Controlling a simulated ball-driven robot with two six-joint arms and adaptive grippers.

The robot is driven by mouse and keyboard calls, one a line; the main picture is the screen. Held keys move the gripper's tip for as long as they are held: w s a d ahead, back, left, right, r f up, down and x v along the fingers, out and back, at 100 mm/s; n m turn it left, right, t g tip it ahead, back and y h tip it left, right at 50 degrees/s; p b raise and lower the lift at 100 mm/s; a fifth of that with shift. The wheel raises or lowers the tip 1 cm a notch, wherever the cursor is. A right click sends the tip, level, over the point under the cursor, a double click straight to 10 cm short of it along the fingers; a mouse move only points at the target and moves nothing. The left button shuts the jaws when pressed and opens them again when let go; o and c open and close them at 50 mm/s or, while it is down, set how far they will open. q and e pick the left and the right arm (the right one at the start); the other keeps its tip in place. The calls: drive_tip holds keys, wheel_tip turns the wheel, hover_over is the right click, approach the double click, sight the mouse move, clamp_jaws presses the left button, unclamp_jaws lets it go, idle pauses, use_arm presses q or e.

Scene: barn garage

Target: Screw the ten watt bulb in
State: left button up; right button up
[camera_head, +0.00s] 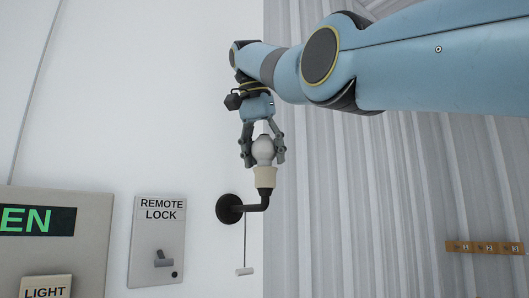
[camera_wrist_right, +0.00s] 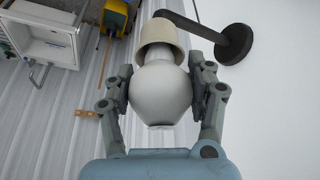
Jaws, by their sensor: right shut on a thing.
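A white bulb (camera_head: 263,149) stands upright at the mouth of a cream socket (camera_head: 265,177) on a black wall lamp arm (camera_head: 232,208). My right gripper (camera_head: 263,155) comes down from above and is shut on the bulb, one finger on each side. In the right wrist view the bulb (camera_wrist_right: 160,92) lies between both fingers, with its narrow end at the socket (camera_wrist_right: 160,38). The bulb's thread is hidden, so I cannot tell how deep it sits. No wattage mark is readable. My left gripper is not in view.
A pull cord with a small handle (camera_head: 244,271) hangs below the lamp arm. A remote lock switch plate (camera_head: 157,240) and a panel with a light label (camera_head: 70,240) are to the left. A numbered wooden rack (camera_head: 487,248) is on the corrugated wall at right.

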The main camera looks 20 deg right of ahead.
drive_tip(key=o, duration=0.9)
drive_tip(key=shift+f+n+b, duration=0.15)
drive_tip(key=shift+n+b, duration=0.35)
drive_tip(key=shift+b, duration=0.15)
drive_tip(key=shift+n+t+y+b, duration=0.4)
drive_tip(key=shift+n+b, duration=0.4)
drive_tip(key=shift+n, duration=0.2)
drive_tip(key=shift+n+y+b, duration=0.4)
drive_tip(key=shift+n+b, duration=0.1)
drive_tip(key=shift+n, duration=1.1)
drive_tip(key=shift+c, duration=0.3)
drive_tip(key=c, duration=0.8)
